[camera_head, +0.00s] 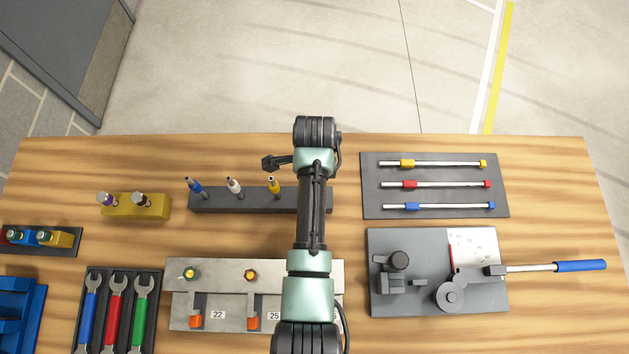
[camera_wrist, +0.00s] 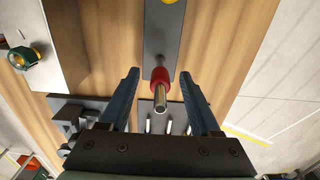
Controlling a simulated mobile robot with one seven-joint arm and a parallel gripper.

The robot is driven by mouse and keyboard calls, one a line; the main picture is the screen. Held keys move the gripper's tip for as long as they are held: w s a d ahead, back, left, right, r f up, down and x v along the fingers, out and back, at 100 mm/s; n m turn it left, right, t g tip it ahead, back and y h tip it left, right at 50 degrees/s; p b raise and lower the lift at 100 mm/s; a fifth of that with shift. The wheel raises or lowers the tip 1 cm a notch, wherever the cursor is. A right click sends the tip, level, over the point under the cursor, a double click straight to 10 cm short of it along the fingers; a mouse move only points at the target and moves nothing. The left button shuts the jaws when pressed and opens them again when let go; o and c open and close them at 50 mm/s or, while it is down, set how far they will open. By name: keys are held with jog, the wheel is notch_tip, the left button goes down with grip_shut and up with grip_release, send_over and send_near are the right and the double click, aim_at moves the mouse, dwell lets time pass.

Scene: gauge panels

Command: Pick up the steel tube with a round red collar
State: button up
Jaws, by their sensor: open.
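A steel tube with a round red collar (camera_wrist: 160,77) stands in a dark grey rack (camera_wrist: 154,45) in the wrist view, its bare end pointing toward the camera. My gripper (camera_wrist: 158,74) is open, with one finger on either side of the tube in that view. No contact shows, and I cannot tell how deep the tube sits between the fingers. In the head view the same rack (camera_head: 245,200) holds blue, white and yellow-collared tubes. My arm hides its right end and the red-collared tube there. My gripper is not clearly visible in the head view.
A dark board (camera_head: 434,212) at right carries three lying rods; one has red fittings (camera_head: 410,184). A lever gauge (camera_head: 450,294) stands in front of it. A metal panel with knobs (camera_head: 235,278) lies left of my arm. A yellow block (camera_head: 137,210) stands farther left.

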grip_shut()
dwell(0.5)
notch_tip(320, 180, up, 12)
jog(key=shift+f+b, duration=0.25)
jog(key=shift+b, duration=0.05)
notch_tip(320, 180, up, 6)
jog(key=p, duration=0.6)
jog(key=shift+f, duration=0.2)
